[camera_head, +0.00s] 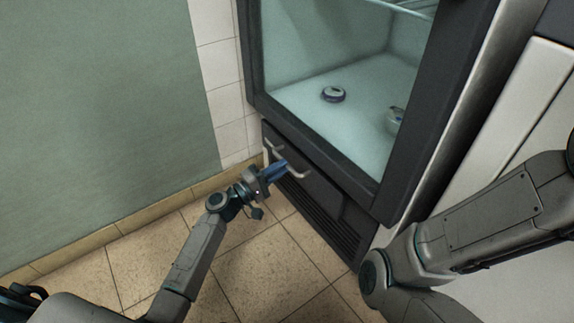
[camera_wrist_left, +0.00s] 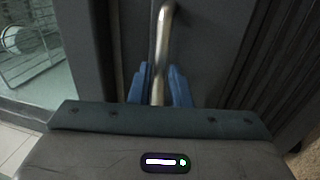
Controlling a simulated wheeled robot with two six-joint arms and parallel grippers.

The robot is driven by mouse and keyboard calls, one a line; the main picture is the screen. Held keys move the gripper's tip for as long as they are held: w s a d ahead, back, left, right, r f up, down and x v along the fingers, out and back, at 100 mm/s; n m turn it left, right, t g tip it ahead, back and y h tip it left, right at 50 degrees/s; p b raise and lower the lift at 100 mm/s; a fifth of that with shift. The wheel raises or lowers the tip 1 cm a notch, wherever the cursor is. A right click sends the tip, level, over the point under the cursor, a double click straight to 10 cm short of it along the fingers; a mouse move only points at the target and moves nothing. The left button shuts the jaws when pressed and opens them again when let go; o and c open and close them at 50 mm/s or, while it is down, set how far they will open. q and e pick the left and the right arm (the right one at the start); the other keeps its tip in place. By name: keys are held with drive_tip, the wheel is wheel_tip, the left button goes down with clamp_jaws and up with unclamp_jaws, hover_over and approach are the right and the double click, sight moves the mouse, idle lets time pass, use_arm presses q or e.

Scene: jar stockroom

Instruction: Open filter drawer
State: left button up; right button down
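The filter drawer (camera_head: 318,193) is a dark panel low on the cabinet, below the glass door. Its front looks flush with the cabinet. A curved metal handle (camera_head: 298,175) runs along its upper part. My left gripper (camera_head: 277,170) has blue fingers and is at the handle. In the left wrist view the handle (camera_wrist_left: 163,40) passes between the two blue fingers (camera_wrist_left: 159,88), which sit close against it on both sides. The fingers hide part of the handle. My right arm shows at the right, but its gripper is out of view.
Above the drawer is a glass-fronted cabinet (camera_head: 378,185) with a dark frame. A round lidded jar (camera_head: 333,94) and another jar (camera_head: 395,120) stand inside. Tiled floor (camera_head: 262,268) lies clear in front; a green wall (camera_head: 95,120) is at left.

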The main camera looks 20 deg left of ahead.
use_arm(q)
drive_tip(key=shift+x, duration=1.35)
clamp_jaws()
